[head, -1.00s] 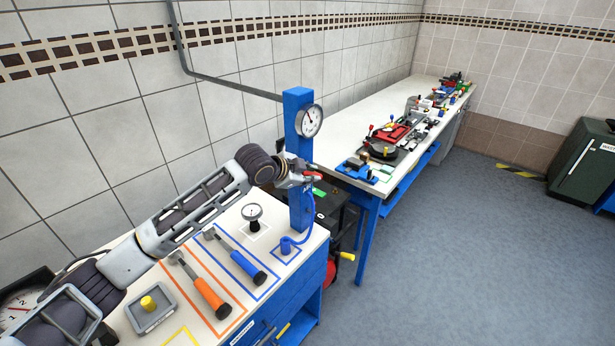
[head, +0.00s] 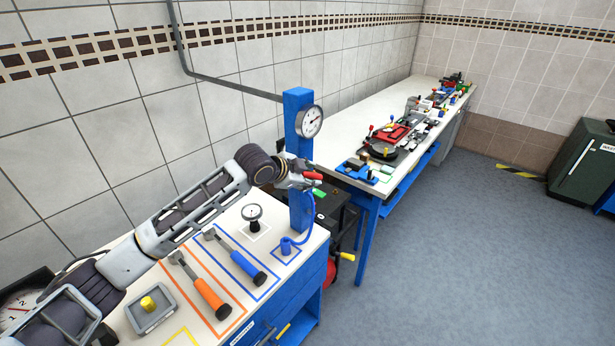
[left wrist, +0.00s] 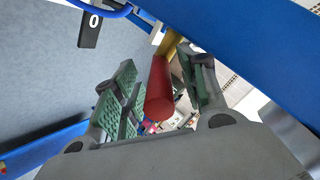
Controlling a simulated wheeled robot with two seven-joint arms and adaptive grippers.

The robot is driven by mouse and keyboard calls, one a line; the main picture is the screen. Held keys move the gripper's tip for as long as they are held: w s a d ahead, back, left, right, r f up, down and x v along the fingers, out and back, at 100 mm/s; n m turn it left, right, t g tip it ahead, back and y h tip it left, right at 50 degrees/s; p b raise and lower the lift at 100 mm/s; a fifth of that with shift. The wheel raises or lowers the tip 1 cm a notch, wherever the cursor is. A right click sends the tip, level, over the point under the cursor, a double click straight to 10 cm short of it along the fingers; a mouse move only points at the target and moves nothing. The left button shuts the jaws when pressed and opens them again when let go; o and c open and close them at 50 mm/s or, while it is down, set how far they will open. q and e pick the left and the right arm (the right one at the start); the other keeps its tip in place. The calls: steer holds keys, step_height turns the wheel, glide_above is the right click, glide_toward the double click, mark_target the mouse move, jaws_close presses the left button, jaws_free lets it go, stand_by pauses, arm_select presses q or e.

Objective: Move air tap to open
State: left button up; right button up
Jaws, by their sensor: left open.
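The air tap is on the blue post (head: 298,150). Its red handle (head: 313,176) shows beside my left gripper (head: 304,183). In the left wrist view the red handle (left wrist: 159,92) sits between the two green-padded fingers of my left gripper (left wrist: 158,98), with a yellow stem (left wrist: 171,42) behind it. The fingers are open around the handle, with a gap visible on the left side; contact on the right side is hard to tell. A black tag marked 0 (left wrist: 91,27) is at the upper left. My right gripper is out of view.
A round pressure gauge (head: 310,121) is on the post above the tap. A blue hose (head: 312,225) runs down to a blue fitting (head: 286,245).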

arm_select(q)
steer(key=v, duration=1.2)
steer(key=shift+f, duration=0.15)
